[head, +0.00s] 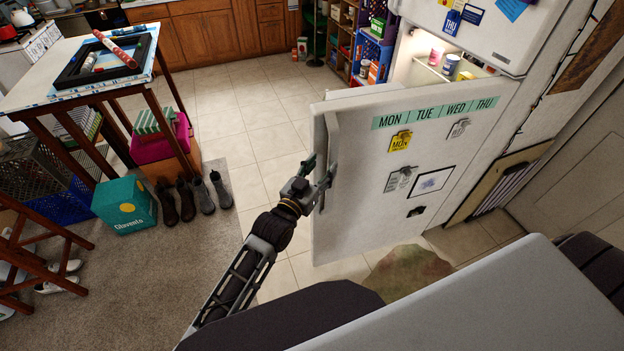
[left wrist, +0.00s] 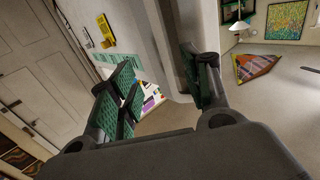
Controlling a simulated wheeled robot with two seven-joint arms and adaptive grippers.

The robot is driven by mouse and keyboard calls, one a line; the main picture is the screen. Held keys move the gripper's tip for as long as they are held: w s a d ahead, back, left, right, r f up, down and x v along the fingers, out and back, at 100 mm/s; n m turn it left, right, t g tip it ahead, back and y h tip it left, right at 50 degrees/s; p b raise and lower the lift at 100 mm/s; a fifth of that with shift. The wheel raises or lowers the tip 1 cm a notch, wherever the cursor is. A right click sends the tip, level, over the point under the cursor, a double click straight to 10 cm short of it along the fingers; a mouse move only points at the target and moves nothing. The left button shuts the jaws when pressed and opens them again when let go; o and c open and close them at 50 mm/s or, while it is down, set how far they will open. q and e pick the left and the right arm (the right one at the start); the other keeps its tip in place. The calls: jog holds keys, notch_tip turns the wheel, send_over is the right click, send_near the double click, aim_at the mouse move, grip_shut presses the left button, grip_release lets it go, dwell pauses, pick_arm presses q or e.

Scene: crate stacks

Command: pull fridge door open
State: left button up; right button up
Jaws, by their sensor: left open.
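The white fridge door (head: 375,205) stands swung open in the head view, with lit shelves showing behind its top edge. Its upright handle (head: 330,150) runs along the door's left edge. My left gripper (head: 318,178) is open at the lower part of this handle, with one finger on the near left side and the other by the door. In the left wrist view my left gripper (left wrist: 160,85) has its fingers spread, and a pale upright part of the door (left wrist: 165,45) shows between and beyond them. Contact cannot be told. My right gripper is not in view.
A tall table (head: 60,92) with a dark tray stands at the left. A teal box (head: 125,203) and several shoes sit on the carpet below. Tiled floor (head: 262,125) is clear left of the door. A brown patch (head: 410,272) lies beneath the door.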

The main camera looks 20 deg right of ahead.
pick_arm(q)
jog(key=shift+v, duration=2.35)
